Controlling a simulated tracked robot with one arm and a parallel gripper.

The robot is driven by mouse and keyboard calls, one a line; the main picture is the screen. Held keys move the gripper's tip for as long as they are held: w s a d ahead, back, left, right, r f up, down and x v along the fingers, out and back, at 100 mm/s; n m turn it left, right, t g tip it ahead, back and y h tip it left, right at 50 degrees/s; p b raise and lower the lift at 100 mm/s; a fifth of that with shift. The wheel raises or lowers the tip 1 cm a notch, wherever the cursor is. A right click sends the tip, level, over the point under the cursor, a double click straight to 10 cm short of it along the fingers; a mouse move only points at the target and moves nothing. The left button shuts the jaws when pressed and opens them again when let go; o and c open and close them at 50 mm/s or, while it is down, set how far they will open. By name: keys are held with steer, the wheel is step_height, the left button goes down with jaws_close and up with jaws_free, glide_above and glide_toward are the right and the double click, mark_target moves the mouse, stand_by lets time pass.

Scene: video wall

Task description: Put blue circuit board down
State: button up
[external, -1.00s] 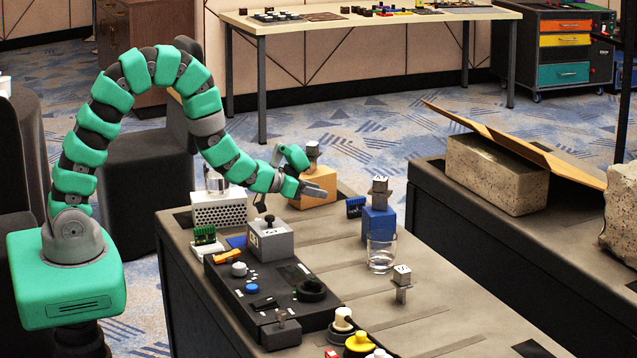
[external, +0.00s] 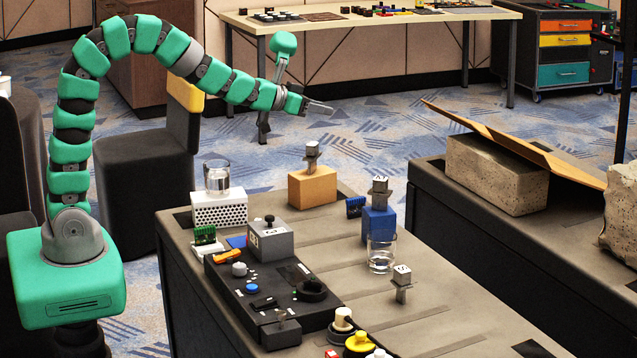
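The blue circuit board (external: 355,207) stands on the dark table, just left of a blue block. My gripper (external: 300,92) is up in the air beyond the far end of the table, well above and to the left of the board, and apart from it. Its fingers are spread, and I see nothing held between them. A green circuit board (external: 204,235) stands at the table's left side, near a white perforated box.
An orange block (external: 313,188), the blue block (external: 378,222), a glass (external: 381,255) and a black control panel (external: 262,300) stand on the table. Another glass (external: 217,176) tops the perforated box (external: 220,209). Bare table shows right of the panel.

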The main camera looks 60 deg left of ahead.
steer(key=s+r, duration=0.7)
steer(key=r, duration=0.5)
steer(key=s+r, duration=0.7)
steer(key=r, duration=0.5)
steer(key=s+r+t, duration=0.1)
steer(key=s+r, duration=0.6)
steer(key=r, duration=0.5)
steer(key=shift+s+r, duration=0.25)
steer(key=shift+r, duration=0.15)
